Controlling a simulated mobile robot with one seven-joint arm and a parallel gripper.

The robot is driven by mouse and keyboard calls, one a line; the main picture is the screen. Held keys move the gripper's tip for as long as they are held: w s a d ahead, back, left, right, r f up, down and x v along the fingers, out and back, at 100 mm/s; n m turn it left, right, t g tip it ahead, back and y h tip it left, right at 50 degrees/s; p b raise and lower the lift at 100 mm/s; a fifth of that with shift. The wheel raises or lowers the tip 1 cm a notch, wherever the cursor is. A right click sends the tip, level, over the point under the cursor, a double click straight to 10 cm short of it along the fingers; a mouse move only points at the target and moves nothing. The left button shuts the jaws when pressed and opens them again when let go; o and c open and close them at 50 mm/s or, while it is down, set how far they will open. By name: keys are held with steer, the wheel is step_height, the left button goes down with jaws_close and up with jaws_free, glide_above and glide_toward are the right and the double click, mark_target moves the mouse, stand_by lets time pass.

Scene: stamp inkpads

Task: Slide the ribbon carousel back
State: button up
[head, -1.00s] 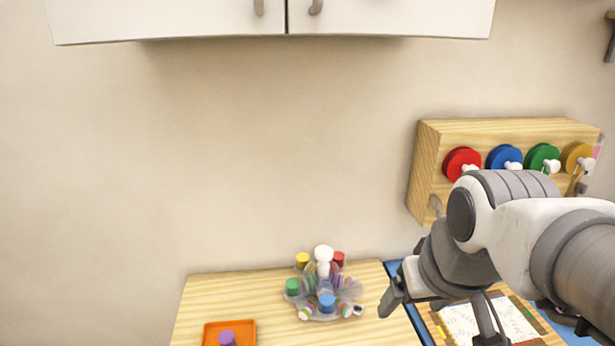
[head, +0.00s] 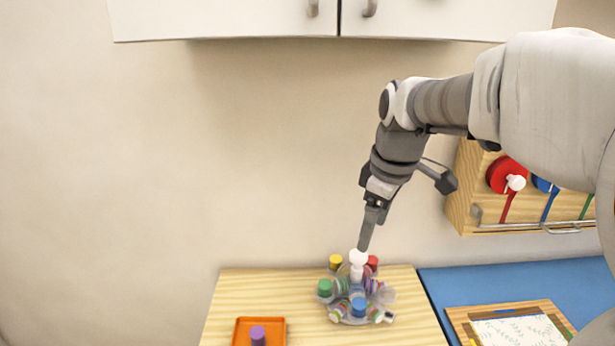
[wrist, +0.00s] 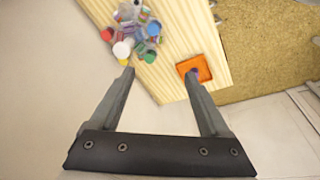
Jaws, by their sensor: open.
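The ribbon carousel (head: 345,307) stands on the wooden board, a clear round base with several coloured spools and caps around a white knobbed post (head: 358,260). It also shows at the top of the wrist view, where its white knob (wrist: 121,50) is seen from above. My gripper (head: 364,246) points down just above the knob in the head view; I cannot tell whether it touches. In the wrist view my gripper (wrist: 160,76) is open with nothing between its fingers, and the carousel lies beyond the left fingertip.
An orange tray (head: 241,334) with a purple piece (head: 258,335) sits left of the carousel on the wooden board (head: 300,285). To the right are a blue mat (head: 440,285) with a framed sheet and a wooden ribbon rack (head: 463,190). White cupboards (head: 230,20) hang above.

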steer(key=w+f+n+g, duration=0.1)
steer(key=w+f+n, duration=0.3)
steer(key=w, duration=0.4)
steer(key=n+g, duration=0.2)
steer(key=n, duration=0.4)
glide_above(340, 280)
step_height(340, 280, down, 8)
steer(key=shift+r+h, duration=0.2)
steer(key=shift+h, duration=0.1)
step_height(340, 280, down, 17)
steer(key=shift+f+b, duration=0.2)
steer(key=shift+b, duration=0.2)
jaws_close()
stand_by(0.7)
